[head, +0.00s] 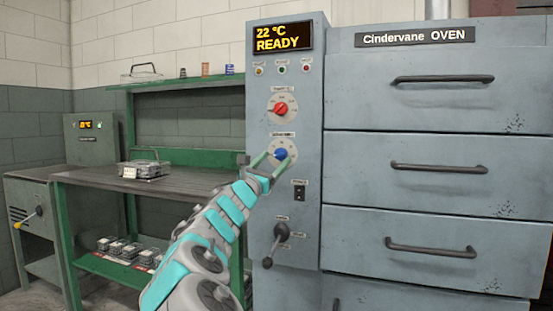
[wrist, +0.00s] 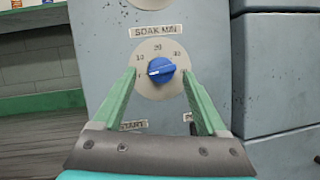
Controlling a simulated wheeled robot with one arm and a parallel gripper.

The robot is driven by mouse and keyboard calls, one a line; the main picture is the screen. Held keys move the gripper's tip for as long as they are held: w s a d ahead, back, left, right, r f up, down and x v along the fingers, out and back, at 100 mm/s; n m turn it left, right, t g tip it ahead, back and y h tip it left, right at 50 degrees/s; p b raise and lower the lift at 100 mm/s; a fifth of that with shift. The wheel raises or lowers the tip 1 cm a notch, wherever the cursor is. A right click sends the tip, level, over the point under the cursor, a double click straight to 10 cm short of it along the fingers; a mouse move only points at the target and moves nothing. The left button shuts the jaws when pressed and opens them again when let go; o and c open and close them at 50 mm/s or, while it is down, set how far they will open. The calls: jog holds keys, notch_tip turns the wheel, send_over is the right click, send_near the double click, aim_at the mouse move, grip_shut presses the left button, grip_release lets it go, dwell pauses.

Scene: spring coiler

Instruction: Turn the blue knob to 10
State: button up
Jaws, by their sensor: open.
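The blue knob (head: 281,154) is on the grey control panel of the oven, below a red knob (head: 281,108). In the wrist view the blue knob (wrist: 161,70) sits on a round dial (wrist: 160,92) under a "SOAK MIN" label. Its white pointer mark points left and slightly down, a little below the printed 10 (wrist: 140,58). My gripper (head: 270,164) is open at the panel. In the wrist view its green fingers (wrist: 160,78) stand one on each side of the knob with gaps; how far the tips are from the panel is unclear.
A black switch (head: 299,191) and a dark lever (head: 281,233) are below the knob. The display (head: 283,37) reads "22 °C READY". Oven drawers with handles (head: 442,79) are to the right. A green-legged workbench (head: 190,183) is to the left.

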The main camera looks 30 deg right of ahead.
jog(key=shift+x, duration=0.85)
jog(key=shift+s, duration=0.1)
jog(key=shift+c, duration=0.2)
grip_shut()
